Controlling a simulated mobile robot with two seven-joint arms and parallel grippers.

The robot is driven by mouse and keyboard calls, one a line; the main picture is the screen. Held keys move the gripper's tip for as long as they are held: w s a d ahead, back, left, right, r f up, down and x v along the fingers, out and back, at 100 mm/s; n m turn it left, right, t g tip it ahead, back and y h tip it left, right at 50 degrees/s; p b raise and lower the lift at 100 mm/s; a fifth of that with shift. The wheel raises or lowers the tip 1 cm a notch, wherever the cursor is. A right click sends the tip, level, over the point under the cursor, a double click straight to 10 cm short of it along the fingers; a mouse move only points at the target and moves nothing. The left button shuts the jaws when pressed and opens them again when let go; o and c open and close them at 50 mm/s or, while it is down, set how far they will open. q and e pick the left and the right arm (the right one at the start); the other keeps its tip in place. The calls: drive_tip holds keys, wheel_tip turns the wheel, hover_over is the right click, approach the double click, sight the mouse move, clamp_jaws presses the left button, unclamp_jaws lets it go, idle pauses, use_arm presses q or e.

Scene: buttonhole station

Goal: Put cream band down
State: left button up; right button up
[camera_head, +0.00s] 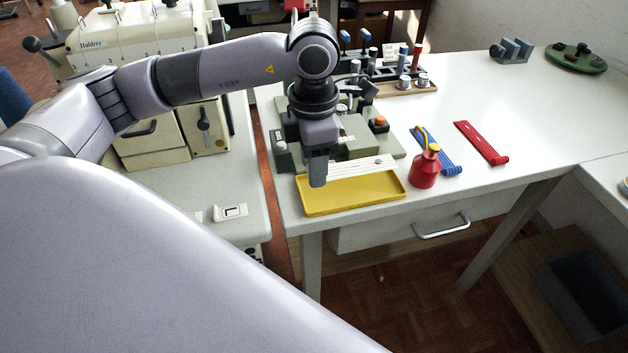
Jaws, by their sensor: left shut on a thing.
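The cream band (362,169) is a long pale strip with small dark marks along it. It lies roughly level over the back part of the yellow tray (360,193). I cannot tell whether it touches the tray. My left gripper (318,181) points down at the band's left end and is shut on it; the fingers hide that end. My right gripper is not in view.
A red oil can (424,169) stands just right of the tray. A blue band (437,151) and a red band (482,142) lie further right. A grey-green device with an orange button (379,123) stands behind the tray.

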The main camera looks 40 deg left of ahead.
sight(314, 195)
use_arm(q)
drive_tip(key=shift+f, duration=2.35)
drive_tip(key=shift+f, duration=0.2)
drive_tip(key=o, duration=1.1)
drive_tip(key=shift+r, duration=0.1)
drive_tip(key=shift+r, duration=0.2)
wheel_tip(314, 195, up, 12)
drive_tip(key=shift+f, duration=0.1)
